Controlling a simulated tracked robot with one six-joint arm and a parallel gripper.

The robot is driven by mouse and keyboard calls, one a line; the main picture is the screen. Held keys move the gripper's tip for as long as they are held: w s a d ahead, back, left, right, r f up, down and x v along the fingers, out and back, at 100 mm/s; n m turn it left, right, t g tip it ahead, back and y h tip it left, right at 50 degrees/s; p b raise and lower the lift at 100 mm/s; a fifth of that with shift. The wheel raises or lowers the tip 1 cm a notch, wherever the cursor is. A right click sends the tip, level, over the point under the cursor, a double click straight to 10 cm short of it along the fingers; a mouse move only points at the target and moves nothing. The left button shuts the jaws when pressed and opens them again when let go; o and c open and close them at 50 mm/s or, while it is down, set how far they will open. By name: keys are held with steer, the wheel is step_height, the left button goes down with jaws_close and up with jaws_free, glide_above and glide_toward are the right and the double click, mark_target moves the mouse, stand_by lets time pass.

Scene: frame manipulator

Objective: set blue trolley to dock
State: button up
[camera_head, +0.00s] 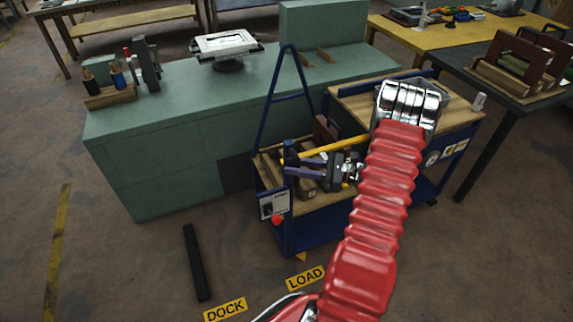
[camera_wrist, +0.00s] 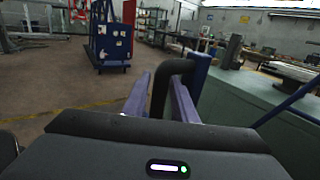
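The blue trolley (camera_head: 322,232) stands in front of the green counter, by the yellow LOAD label (camera_head: 306,277) on the floor. The yellow DOCK label (camera_head: 225,309) lies to its left, nearer me. My gripper (camera_head: 294,166) is at the trolley's left end, beside its blue frame post; its purple fingers point left. In the wrist view the fingers (camera_wrist: 163,98) are apart. A black bent handle (camera_wrist: 172,70) shows between them, next to a blue post. I cannot tell whether either finger touches the handle.
A black bar (camera_head: 195,262) lies on the floor left of the trolley. The green counter (camera_head: 160,150) stands behind it, and a dark table (camera_head: 500,100) is at right. The floor left of the black bar is mostly clear.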

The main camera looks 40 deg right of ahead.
mark_target(285, 165)
steer(key=x, duration=0.3)
steer(key=shift+w+a, duration=0.15)
steer(key=shift+c, duration=0.5)
jaws_close()
